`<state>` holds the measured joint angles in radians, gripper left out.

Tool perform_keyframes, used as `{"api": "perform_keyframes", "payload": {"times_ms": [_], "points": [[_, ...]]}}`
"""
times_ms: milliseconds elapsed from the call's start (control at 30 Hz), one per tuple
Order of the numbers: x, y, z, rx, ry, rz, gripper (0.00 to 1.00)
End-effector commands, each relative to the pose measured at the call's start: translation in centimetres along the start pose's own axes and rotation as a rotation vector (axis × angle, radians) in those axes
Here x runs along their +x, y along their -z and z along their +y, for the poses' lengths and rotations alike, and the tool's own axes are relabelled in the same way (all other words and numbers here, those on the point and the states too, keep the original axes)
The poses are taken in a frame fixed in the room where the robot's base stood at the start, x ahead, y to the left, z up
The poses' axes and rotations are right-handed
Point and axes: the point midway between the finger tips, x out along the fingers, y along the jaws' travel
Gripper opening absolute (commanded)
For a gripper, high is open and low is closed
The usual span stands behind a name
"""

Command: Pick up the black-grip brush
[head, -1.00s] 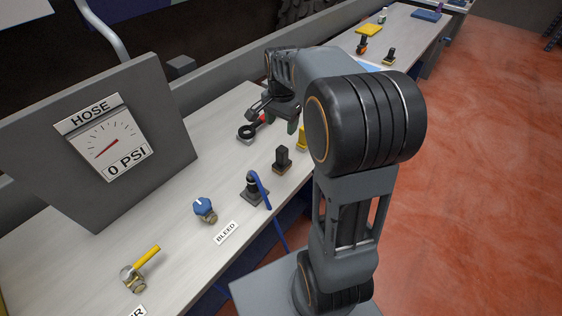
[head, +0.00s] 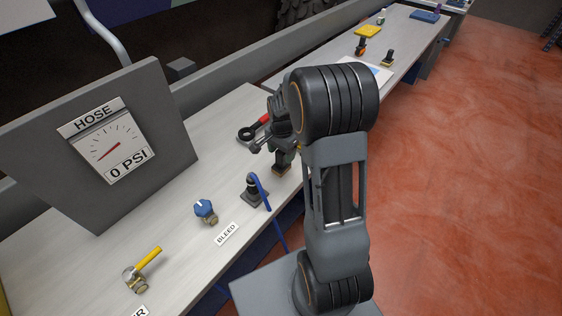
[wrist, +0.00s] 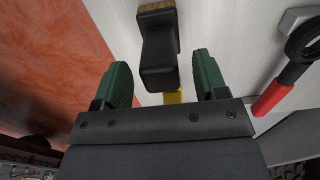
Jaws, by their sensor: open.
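The black-grip brush (head: 281,168) stands upright on the pale workbench with its tan base down, partly hidden by my gripper in the head view. In the wrist view its black grip (wrist: 158,58) reaches between the tips of the two green fingers, with the tan base at the top edge. My gripper (wrist: 162,72) is open, with a gap on each side of the grip and nothing held. In the head view my gripper (head: 277,146) is right at the brush, largely covered by my arm.
A red-handled tool with a black ring (head: 248,133) lies just beyond. A yellow object (wrist: 173,97) shows behind the grip. A blue-lever fitting (head: 254,190) and a blue knob (head: 205,209) are nearer. Two more brushes (head: 361,46) (head: 388,58) stand far off. The gauge panel (head: 100,140) is at left.

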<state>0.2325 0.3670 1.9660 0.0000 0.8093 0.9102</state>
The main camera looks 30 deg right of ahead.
Motion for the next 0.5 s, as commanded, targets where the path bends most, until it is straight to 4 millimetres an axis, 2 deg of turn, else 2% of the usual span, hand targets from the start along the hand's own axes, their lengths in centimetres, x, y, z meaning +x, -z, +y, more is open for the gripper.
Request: {"api": "perform_keyframes", "payload": {"times_ms": [200, 467, 500], "points": [[1.9, 0.0, 0.0, 0.000, 0.000, 0.000, 0.66], [2.1, 0.0, 0.0, 0.000, 0.001, 0.001, 0.66], [2.1, 0.0, 0.0, 0.000, 0.001, 0.001, 0.63]]}}
